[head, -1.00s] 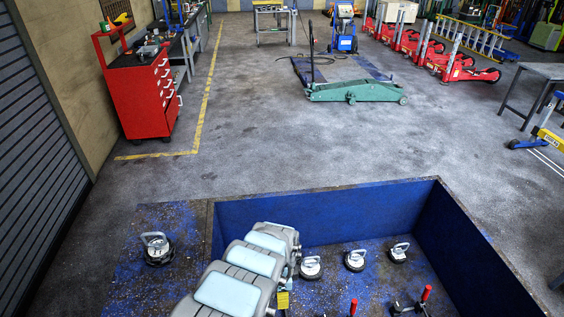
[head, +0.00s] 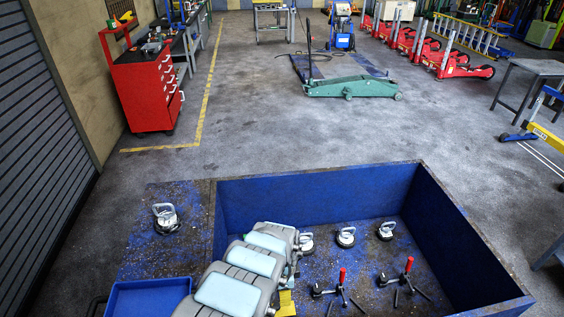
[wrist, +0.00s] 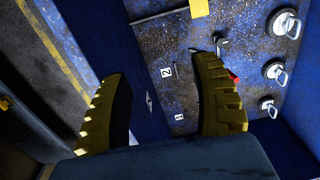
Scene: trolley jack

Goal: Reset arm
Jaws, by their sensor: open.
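My gripper (wrist: 160,68) shows in the wrist view as two yellow-and-black fingers spread wide apart. It is open, and nothing is between the fingertips. In the head view my arm, grey with pale blue pads, reaches over the left part of a blue-walled bin (head: 310,195). A bit of yellow finger shows beside the arm, but the rest of the gripper is hidden there. In the wrist view the speckled bin floor (wrist: 185,60) lies beyond the fingers, with small numbered labels.
Suction lifters (head: 345,237) and red-handled clamps (head: 341,278) lie in the bin. Another lifter (head: 166,217) and a blue tray (head: 147,298) are left of it. The green trolley jack (head: 352,87) stands on open floor beyond. A red tool cabinet (head: 147,87) stands at left.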

